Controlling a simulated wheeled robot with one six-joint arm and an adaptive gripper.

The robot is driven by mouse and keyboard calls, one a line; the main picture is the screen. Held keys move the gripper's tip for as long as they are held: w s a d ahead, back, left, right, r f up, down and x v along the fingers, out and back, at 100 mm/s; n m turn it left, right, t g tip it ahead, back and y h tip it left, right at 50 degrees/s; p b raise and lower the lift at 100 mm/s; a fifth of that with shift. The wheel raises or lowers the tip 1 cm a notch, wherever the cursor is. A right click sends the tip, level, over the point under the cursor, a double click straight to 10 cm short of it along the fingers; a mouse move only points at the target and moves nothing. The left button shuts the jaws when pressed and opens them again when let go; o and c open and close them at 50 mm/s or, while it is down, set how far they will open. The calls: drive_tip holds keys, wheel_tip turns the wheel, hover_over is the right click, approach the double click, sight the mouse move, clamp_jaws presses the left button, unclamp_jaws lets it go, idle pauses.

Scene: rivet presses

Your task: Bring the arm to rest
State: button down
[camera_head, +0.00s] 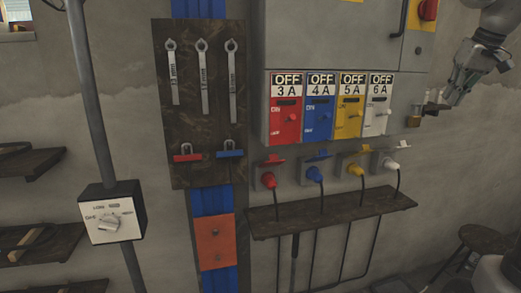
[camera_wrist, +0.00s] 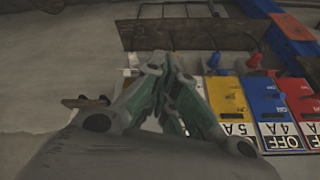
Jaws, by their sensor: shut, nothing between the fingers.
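My gripper (camera_head: 450,97) is at the upper right of the head view, beside the right side of the grey electrical cabinet (camera_head: 340,40). Its fingers point down and to the left. In the wrist view my gripper (camera_wrist: 170,62) fills the middle, its fingers together with nothing between them. I cannot tell whether the fingers touch the hardware. A brownish piece (camera_wrist: 85,102) also shows left of the fingers in the wrist view.
Red, blue, yellow and white switch panels reading OFF (camera_head: 285,107) line the cabinet. Coloured plugs with cables hang below, above a dark shelf (camera_head: 330,212). A tool board (camera_head: 203,130) with wrenches is to the left. A stool (camera_head: 485,240) stands at lower right.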

drive_tip(key=s+a+f, duration=0.5)
drive_tip(key=s, duration=0.3)
drive_tip(key=s+a+f, duration=0.5)
drive_tip(key=s+f, duration=0.1)
drive_tip(key=s, duration=0.3)
drive_tip(key=s+a+f, duration=0.5)
drive_tip(key=s, duration=0.3)
drive_tip(key=shift+s+a+f+n+h, duration=0.2)
drive_tip(key=shift+s+n+h, duration=0.1)
drive_tip(key=shift+n, duration=0.1)
drive_tip(key=shift+g, duration=0.3)
